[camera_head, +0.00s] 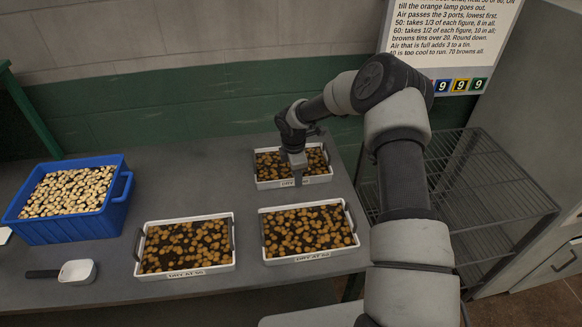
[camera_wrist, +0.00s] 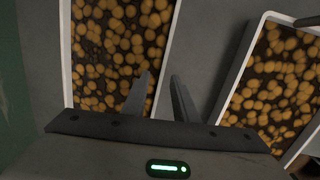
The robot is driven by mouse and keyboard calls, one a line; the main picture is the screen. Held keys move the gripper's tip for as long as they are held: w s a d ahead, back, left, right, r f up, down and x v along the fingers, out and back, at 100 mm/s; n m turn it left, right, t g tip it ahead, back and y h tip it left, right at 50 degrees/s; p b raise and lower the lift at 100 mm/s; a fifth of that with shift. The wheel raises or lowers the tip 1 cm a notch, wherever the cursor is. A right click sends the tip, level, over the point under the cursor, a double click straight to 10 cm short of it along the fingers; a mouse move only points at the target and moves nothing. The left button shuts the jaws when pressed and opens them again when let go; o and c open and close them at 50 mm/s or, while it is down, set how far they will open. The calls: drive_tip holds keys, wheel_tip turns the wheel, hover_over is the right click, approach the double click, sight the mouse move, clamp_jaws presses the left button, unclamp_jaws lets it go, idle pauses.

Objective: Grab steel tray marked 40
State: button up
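Three white-rimmed trays of brown round pieces sit on the grey bench. The back tray (camera_head: 265,184) carries a label starting "DRY"; my gripper hides its number. The front left tray (camera_head: 232,243) and front right tray (camera_head: 349,213) have labels that seem to read "DRY AT 50", though the print is small. My gripper (camera_head: 298,181) points down at the front wall of the back tray. In the wrist view my two fingers (camera_wrist: 161,75) are apart, one over the back tray (camera_wrist: 169,45) and one outside its wall. The front right tray (camera_wrist: 242,55) lies to the right there.
A blue crate (camera_head: 116,204) of pale round pieces stands at left, with a white scoop (camera_head: 78,271) before it. A wire rack (camera_head: 490,190) stands right of the bench. A printed sign (camera_head: 455,35) hangs on the wall. Bare bench lies between crate and back tray.

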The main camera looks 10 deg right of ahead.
clamp_jaws()
drive_tip(key=shift+w+r, duration=0.1)
drive_tip(key=shift+r, duration=0.05)
idle(1.1)
